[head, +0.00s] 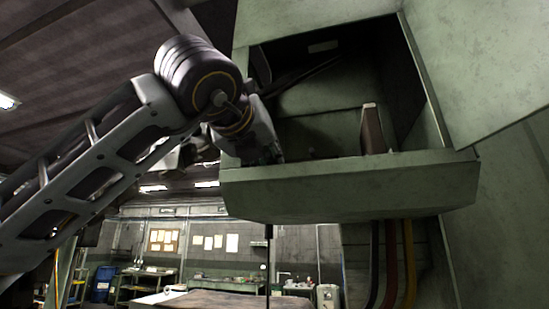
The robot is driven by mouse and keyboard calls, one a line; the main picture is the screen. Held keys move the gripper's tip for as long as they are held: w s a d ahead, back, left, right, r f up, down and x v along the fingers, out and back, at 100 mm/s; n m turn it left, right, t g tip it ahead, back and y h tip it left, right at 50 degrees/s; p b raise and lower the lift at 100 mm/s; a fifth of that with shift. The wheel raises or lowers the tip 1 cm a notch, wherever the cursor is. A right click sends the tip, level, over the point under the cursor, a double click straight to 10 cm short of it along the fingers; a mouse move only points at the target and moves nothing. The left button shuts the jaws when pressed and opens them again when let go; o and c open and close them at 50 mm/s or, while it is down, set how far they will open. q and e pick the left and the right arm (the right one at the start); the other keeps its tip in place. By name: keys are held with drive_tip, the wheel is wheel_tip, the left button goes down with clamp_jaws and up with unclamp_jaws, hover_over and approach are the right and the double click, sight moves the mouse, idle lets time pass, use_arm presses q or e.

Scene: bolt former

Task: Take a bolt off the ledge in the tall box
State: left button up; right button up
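The tall box is a green metal cabinet with a dark square opening, and its front ledge (345,190) juts out below that opening. No bolt can be made out; the inside behind the ledge's front wall is hidden or dark. A brown upright piece with a light edge (373,130) stands inside, right of the middle. My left gripper (272,155) is at the left end of the opening, just above the ledge. Its fingers are dark and partly hidden by my wrist, so their opening does not show. My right gripper is not in view.
The opening's left frame (240,70) is close to my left wrist. A large green panel (485,65) fills the upper right. Dark, red and yellow cables (409,262) hang below the ledge. A table (225,299) and workshop benches stand far below.

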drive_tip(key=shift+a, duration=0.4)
use_arm(q)
clamp_jaws()
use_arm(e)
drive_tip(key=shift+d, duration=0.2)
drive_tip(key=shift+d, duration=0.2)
use_arm(q)
drive_tip(key=shift+r, duration=0.15)
